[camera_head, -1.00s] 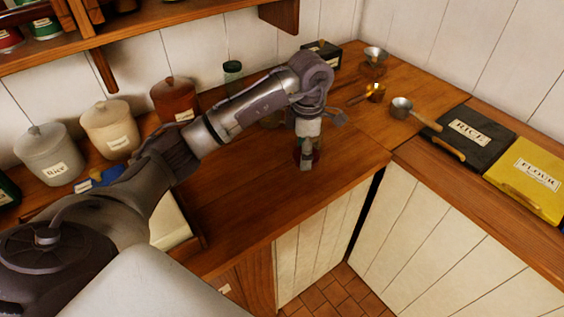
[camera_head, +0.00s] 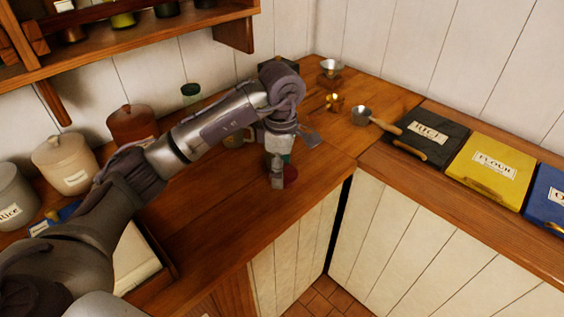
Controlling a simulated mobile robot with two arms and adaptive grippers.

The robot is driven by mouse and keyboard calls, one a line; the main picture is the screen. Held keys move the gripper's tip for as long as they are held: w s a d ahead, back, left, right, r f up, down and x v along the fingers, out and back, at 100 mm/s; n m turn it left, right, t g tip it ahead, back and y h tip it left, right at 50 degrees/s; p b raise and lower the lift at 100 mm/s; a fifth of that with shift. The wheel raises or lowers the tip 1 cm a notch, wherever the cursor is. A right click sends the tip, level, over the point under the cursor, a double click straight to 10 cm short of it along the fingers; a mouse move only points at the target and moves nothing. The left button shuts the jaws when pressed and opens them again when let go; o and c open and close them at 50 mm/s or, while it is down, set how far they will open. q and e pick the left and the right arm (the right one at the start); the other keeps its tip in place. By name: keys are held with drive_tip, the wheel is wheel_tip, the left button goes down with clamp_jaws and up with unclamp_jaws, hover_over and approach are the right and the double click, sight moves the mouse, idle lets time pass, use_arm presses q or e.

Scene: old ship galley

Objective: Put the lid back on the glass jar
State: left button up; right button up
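My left gripper (camera_head: 277,175) points down over the wooden counter (camera_head: 210,215) near its front edge. A small object, red below and greenish above (camera_head: 290,174), shows right behind the fingers. The fingers hide much of it, so I cannot tell whether it is the jar or whether they grip it. A glass container (camera_head: 234,138) is partly hidden behind my forearm. A small jar with a green top (camera_head: 191,93) stands by the back wall. I cannot make out a separate loose lid. My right gripper is not in view.
Clay canisters (camera_head: 64,165) line the left back. Metal cups (camera_head: 331,68) and a handled ladle (camera_head: 363,116) stand at the right corner. Black (camera_head: 432,137), yellow (camera_head: 491,170) and blue (camera_head: 545,200) bins sit along the right counter. A shelf (camera_head: 150,38) overhangs the back left.

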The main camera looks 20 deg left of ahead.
use_arm(q)
drive_tip(key=s+d+f+m, duration=0.1)
drive_tip(key=s+f+m, duration=0.1)
drive_tip(key=s+m, duration=1.4)
drive_tip(key=m, duration=0.4)
drive_tip(key=shift+d+f, duration=0.2)
drive_tip(key=shift+d, duration=0.2)
